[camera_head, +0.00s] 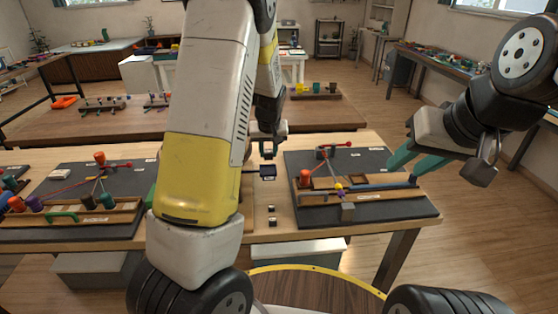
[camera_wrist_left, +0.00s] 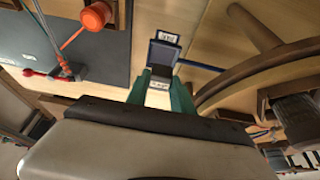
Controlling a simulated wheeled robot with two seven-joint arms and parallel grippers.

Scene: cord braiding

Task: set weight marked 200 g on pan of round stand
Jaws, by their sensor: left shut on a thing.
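My left gripper (camera_head: 268,152) is shut on a small dark weight with a white label; the weight and label (camera_wrist_left: 158,86) show between the green fingers in the wrist view. The label is too small to read. Just beyond the fingertips is a dark blue square pan (camera_wrist_left: 164,55), also seen below the gripper in the head view (camera_head: 267,172). I cannot tell whether weight and pan touch. A blue rod joins the pan to the round wooden stand (camera_wrist_left: 270,68), mostly hidden behind my left arm in the head view. My right gripper (camera_head: 408,160) is open and empty at the right.
A dark mat (camera_head: 410,208) at right holds a braiding frame with cords and an orange bobbin (camera_head: 305,177). Another mat with bobbins (camera_head: 120,180) lies at left. A further table stands behind.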

